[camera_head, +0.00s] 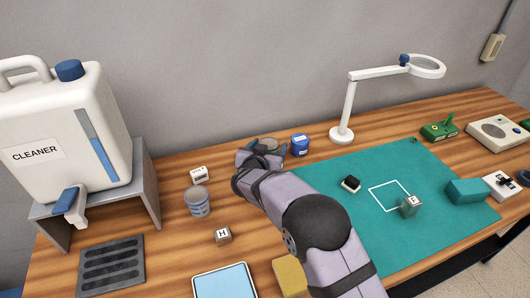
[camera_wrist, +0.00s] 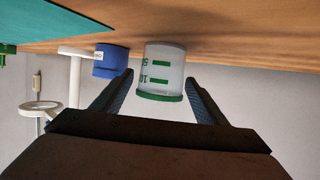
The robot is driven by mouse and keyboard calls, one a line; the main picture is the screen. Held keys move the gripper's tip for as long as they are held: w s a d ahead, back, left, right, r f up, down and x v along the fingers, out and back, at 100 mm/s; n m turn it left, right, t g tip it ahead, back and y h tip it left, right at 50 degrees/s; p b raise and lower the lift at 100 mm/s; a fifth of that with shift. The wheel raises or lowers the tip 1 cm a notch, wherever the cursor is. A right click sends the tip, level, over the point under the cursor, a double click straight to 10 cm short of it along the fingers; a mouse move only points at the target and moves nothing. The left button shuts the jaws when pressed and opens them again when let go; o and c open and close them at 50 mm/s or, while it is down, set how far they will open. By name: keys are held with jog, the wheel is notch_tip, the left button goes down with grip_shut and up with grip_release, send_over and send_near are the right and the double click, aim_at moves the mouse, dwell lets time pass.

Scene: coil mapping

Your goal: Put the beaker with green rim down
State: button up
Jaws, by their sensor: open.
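The clear beaker with the green rim (camera_wrist: 163,70) has green marks and shows in the wrist view, which is upside down. It stands upright, its base seeming to rest on the wooden table. In the head view only its top (camera_head: 268,143) shows past my gripper (camera_head: 262,151). My gripper is open, with one finger on each side of the beaker in the wrist view (camera_wrist: 159,80). Gaps show between the fingers and the beaker, so it is not clamped.
A blue container (camera_head: 300,145) stands close to the right of the beaker. A white magnifier lamp (camera_head: 347,120) stands further right. A grey-blue cup (camera_head: 197,201) and a white block (camera_head: 199,174) are to the left. The green mat (camera_head: 330,172) begins in front and right.

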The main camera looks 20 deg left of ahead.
jog(key=b+v, duration=0.1)
jog(key=v, duration=1.1)
jog(key=shift+d, duration=0.1)
jog(key=w+d+r+g+y+p, duration=0.1)
jog(key=w+d+r+p, duration=0.1)
jog(key=d, duration=0.3)
jog(key=w+d+r+g+y+p, duration=0.1)
jog(key=w+d+r+g+p, duration=0.15)
jog(key=d, duration=0.35)
jog(key=s+d+m+g+p, duration=0.1)
jog(key=s+d+g, duration=0.15)
jog(key=d, duration=0.75)
jog(key=s+d+f+g+h+p, duration=0.1)
jog(key=s+d+f+g+h, duration=0.1)
jog(key=s+d, duration=0.9)
jog(key=s+d+f+m+g+h+p, duration=0.1)
jog(key=s+d+f+g, duration=0.3)
jog(key=s+d, duration=0.7)
jog(key=shift+s+f+g+h, duration=0.3)
jog(key=shift+s+g+h, duration=0.5)
jog(key=shift+s+g, duration=0.15)
dwell(1.4)
